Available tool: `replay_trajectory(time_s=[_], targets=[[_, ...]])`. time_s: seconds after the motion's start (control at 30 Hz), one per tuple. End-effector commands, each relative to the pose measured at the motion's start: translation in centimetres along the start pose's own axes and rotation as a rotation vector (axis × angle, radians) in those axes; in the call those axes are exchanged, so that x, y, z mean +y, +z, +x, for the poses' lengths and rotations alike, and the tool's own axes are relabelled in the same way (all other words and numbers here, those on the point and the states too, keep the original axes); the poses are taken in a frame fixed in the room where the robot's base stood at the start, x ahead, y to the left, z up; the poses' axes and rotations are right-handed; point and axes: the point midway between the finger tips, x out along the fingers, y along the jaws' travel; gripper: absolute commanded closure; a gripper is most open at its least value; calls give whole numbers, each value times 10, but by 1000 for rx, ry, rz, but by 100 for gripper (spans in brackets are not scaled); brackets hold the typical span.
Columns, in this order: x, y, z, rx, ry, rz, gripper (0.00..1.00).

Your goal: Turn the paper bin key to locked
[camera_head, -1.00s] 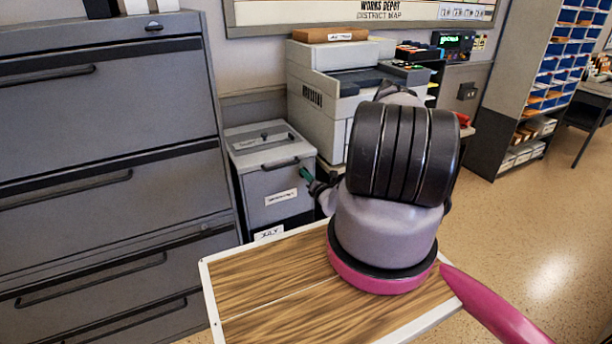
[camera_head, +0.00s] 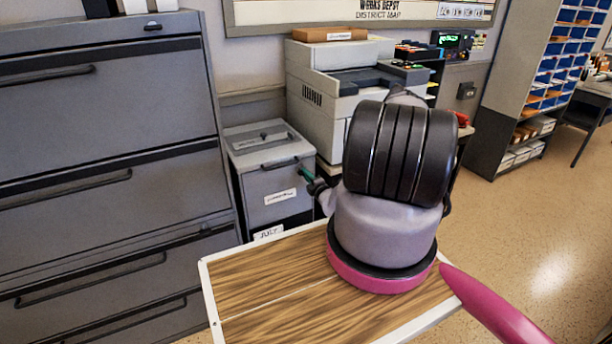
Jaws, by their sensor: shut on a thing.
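The paper bin (camera_head: 269,212) is a grey box with a slotted lid, a dark handle and a white label on its front. It stands between the filing cabinet and the copier. My gripper (camera_head: 308,176) is at the right part of the bin's front, just below lid height. A small green piece (camera_head: 306,173), which looks like the key, shows at its tip, and my gripper is shut on it. My own arm covers the area right of the bin. The lock and the key's angle are too small and covered to tell.
A tall grey filing cabinet (camera_head: 105,170) stands close on the left. A copier (camera_head: 330,85) sits behind and right of the bin. A pigeonhole shelf (camera_head: 545,80) stands at the right. The floor (camera_head: 530,230) on the right is clear.

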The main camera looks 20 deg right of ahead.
Motion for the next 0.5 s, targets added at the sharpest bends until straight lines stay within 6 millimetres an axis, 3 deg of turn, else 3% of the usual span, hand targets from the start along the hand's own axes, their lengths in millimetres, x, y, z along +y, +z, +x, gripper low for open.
replay_trajectory(time_s=[0.5], targets=[[-2, -1, -2, 2, -5, 100, 100]])
